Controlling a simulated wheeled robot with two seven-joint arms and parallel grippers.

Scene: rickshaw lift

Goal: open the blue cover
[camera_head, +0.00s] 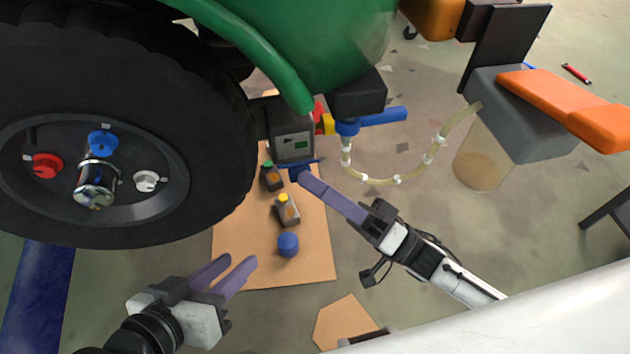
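Several blue parts are in view, and I cannot tell for certain which is the blue cover. A dark blue piece (309,161) sits at the lower edge of the grey box (293,138) with a small green display. My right gripper (303,176) has its purple fingertips at this piece, seeming to touch it. Its fingers overlap in the view, so their gap is hidden. A blue round cap (103,143) is on the wheel hub, and a blue handle (384,116) is on the valve. My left gripper (238,262) is open and empty, low beside the cardboard.
A large black tyre (215,95) and a green body (320,40) fill the upper left. Two small bottles and a blue cylinder (288,245) stand on the cardboard (310,265). A pale hose (378,181) runs to a grey container (535,125) at right. Floor between is clear.

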